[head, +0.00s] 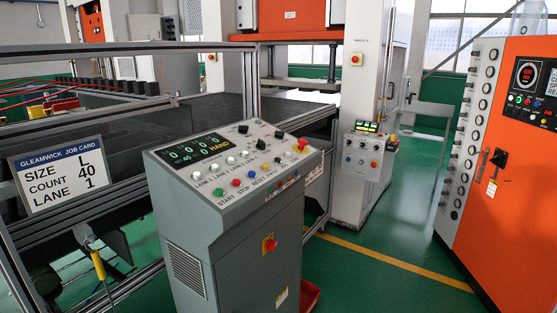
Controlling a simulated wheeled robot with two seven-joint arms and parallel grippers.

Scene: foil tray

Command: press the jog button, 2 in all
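A grey control console (235,200) stands in the middle of the head view with a sloped button panel on top. Its display (195,152) shows zeros, 40 and the word HAND in yellow. The front row has a green button (220,188) over START, a red button (236,183) over STOP, and a blue button (252,175) that seems to be over RESET. More small buttons run on to the right in that row; their labels are too small to read, so I cannot tell which is jog. Neither of my grippers is in view.
A job card (58,175) at left reads SIZE L, COUNT 40, LANE 1. Black knobs and a red mushroom button (303,142) sit on the panel. An orange cabinet (510,210) stands at right. Green floor with a yellow line (400,264) lies open between them.

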